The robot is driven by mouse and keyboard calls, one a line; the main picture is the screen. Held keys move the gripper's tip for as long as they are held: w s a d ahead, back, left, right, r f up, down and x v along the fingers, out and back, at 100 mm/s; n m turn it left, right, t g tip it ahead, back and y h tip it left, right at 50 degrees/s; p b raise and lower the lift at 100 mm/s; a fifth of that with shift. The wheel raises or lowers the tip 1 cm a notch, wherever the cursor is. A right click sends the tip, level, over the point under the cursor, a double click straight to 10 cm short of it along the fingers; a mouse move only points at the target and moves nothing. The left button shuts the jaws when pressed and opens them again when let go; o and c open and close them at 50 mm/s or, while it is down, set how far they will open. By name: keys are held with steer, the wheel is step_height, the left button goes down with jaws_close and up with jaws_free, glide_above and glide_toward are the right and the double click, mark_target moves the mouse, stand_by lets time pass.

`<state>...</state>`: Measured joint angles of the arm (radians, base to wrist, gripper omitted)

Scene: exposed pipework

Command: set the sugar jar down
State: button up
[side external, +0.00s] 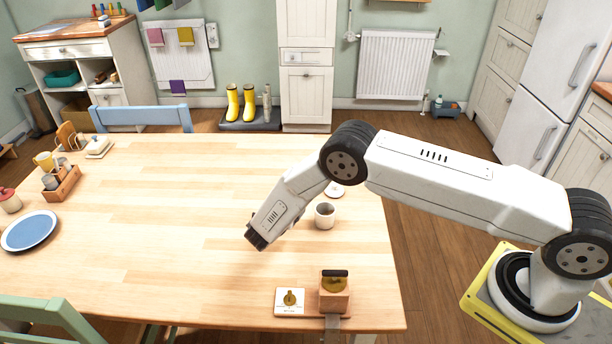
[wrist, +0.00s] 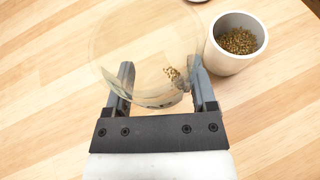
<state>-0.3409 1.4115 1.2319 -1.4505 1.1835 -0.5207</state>
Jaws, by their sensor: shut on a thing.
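My gripper (wrist: 161,82) is shut on a clear glass jar (wrist: 135,45), taken to be the sugar jar, with one finger on each side. A few brown grains show at the jar's right side; I cannot tell whether they are inside it or seen through the glass. In the side external view my gripper (side external: 257,238) points down over the wooden table (side external: 150,235). The jar cannot be made out there, and its height above the table is unclear.
A white cup (wrist: 236,42) of brown grains stands close right of the jar; it also shows in the side external view (side external: 325,215). A wooden block with a dark handle (side external: 334,291) stands at the front edge. A blue plate (side external: 29,231) lies far left. The table's middle is clear.

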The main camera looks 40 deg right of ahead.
steer(key=s+a+r+n+t+y, duration=0.1)
steer(key=s+r, duration=0.3)
steer(key=s, duration=0.4)
steer(key=s+a+r+n+t+y, duration=0.1)
steer(key=s+a+r+n+t, duration=0.1)
steer(key=s, duration=0.6)
step_height(320, 180, up, 3)
steer(key=shift+a+f+n+t+y, duration=0.1)
steer(key=shift+a+n+t+y, duration=0.3)
steer(key=shift+a+n, duration=0.15)
steer(key=shift+w, duration=0.1)
glide_above(280, 242)
steer(key=s, duration=0.2)
step_height(280, 242, down, 8)
steer(key=shift+w+d+f, duration=0.1)
steer(key=shift+d, duration=0.05)
steer(key=shift+w+f, duration=0.65)
steer(key=shift+f, duration=0.15)
steer(key=shift+w+f, duration=0.15)
steer(key=shift+w, duration=0.05)
steer(key=shift+f, duration=1.45)
